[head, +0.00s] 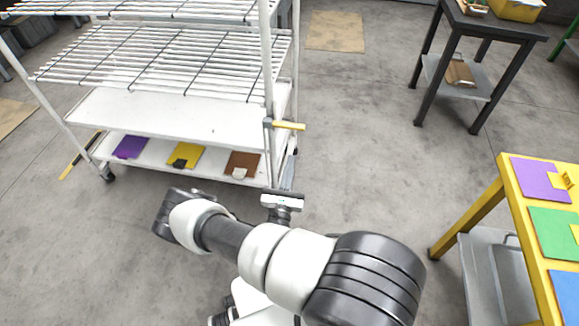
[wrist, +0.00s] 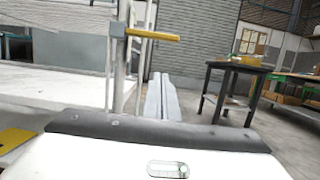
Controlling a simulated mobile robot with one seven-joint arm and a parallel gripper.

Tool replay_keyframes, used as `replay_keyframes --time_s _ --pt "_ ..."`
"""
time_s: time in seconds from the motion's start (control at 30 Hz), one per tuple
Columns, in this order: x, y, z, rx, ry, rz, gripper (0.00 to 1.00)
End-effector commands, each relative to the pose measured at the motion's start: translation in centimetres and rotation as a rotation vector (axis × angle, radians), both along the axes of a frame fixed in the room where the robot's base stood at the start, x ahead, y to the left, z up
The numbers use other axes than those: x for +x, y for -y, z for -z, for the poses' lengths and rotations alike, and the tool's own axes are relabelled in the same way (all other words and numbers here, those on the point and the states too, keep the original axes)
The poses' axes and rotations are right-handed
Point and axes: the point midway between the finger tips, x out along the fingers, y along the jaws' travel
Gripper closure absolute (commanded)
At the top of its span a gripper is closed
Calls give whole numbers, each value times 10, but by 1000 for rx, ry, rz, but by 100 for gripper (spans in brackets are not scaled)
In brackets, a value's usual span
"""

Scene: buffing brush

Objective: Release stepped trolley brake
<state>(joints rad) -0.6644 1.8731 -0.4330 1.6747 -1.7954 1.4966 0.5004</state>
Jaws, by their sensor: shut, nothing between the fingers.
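The white stepped trolley (head: 180,108) has wire upper shelves and solid lower shelves. A yellow brake lever (head: 289,125) sticks out to the right from a grey bracket on its near right post. In the wrist view the lever (wrist: 152,35) lies roughly level, above my fingertips. My gripper (head: 288,168) is shut and empty, low beside that post and below the lever. In the wrist view its grey fingers (wrist: 161,78) are together and apart from the lever. Whether the fingers touch the post cannot be told.
Purple (head: 131,147), yellow (head: 186,156) and brown (head: 243,164) pads lie on the bottom shelf. A yellow table (head: 505,205) with coloured pads stands at the right, and a dark table (head: 495,24) at the back right. The concrete floor between them is clear.

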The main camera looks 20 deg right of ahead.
Motion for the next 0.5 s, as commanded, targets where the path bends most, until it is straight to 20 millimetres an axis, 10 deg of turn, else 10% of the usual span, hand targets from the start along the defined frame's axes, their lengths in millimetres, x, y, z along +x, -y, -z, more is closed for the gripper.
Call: replay_keyframes --time_s 0.3,0.5 --pt "53 37 -19 1 4 2 100" --pt "51 34 -47 0 1 1 100"
